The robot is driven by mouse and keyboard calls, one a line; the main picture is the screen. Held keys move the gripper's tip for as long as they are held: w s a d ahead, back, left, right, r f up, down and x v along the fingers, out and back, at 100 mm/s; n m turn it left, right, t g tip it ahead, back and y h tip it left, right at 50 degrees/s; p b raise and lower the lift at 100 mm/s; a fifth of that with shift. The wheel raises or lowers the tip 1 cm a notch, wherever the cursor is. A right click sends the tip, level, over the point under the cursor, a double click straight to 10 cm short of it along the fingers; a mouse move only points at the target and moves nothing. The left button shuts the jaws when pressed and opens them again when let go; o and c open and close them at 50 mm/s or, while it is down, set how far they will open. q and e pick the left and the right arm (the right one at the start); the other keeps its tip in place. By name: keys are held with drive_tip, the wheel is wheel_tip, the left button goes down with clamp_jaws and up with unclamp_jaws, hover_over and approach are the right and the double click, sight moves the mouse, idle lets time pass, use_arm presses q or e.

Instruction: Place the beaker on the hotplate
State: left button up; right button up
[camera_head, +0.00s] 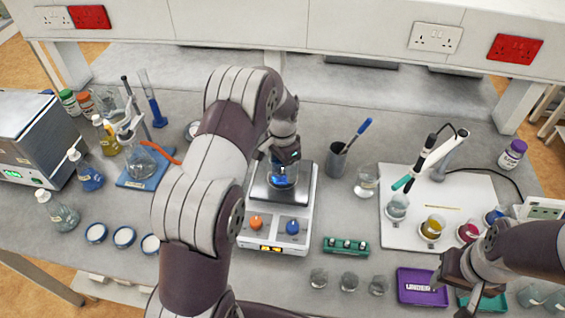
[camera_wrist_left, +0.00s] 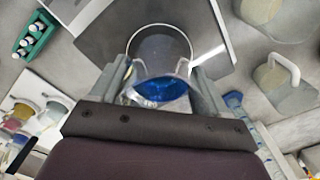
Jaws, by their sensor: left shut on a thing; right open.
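The beaker (camera_head: 283,181) is clear glass with blue liquid in it. It is over the dark top plate of the white hotplate (camera_head: 269,241), which has an orange and a blue knob. My left gripper (camera_head: 284,164) is shut on the beaker from above. In the left wrist view the beaker (camera_wrist_left: 161,62) sits between the two fingers (camera_wrist_left: 160,92), with the dark plate (camera_wrist_left: 103,38) behind it. I cannot tell whether its base touches the plate. My right gripper (camera_head: 455,290) is open and empty at the lower right, near a purple tray.
Left of my left arm are a blue stand with a flask (camera_head: 140,168), bottles and small dishes (camera_head: 124,237). Right of the hotplate are a dark pen cup (camera_head: 336,160), a green vial rack (camera_head: 346,246), an empty beaker (camera_head: 367,181) and a white board (camera_head: 470,200) with coloured beakers.

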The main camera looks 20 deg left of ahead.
use_arm(q)
drive_tip(key=shift+f, duration=0.15)
drive_tip(key=o, duration=1.2)
drive_tip(key=shift+r, duration=0.25)
wheel_tip(320, 180, up, 12)
drive_tip(key=p, duration=0.2)
drive_tip(key=s+d+n, duration=0.3)
drive_tip(key=s, duration=0.7)
drive_tip(key=s+d+n+t, duration=0.1)
drive_tip(key=s+d+n, duration=0.1)
drive_tip(key=s, duration=0.9)
drive_tip(key=shift+s+d+n, duration=0.3)
drive_tip(key=shift+d+n, duration=0.1)
drive_tip(key=shift+d, duration=0.4)
